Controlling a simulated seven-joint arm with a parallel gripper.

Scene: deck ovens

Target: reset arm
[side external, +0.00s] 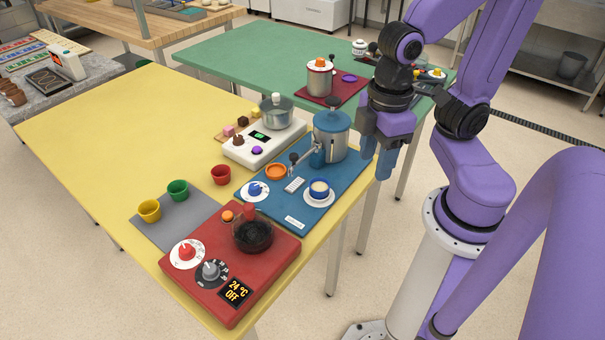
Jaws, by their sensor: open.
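A red heater (222,290) reading 24 °C OFF carries a dark bowl (253,236). A white scale-like unit (240,150) bears a grey pot (276,112). Yellow (149,211), green (178,190) and red cups (221,175) stand nearby. A green table (225,50) lies behind. The yellow table's left half is clear.

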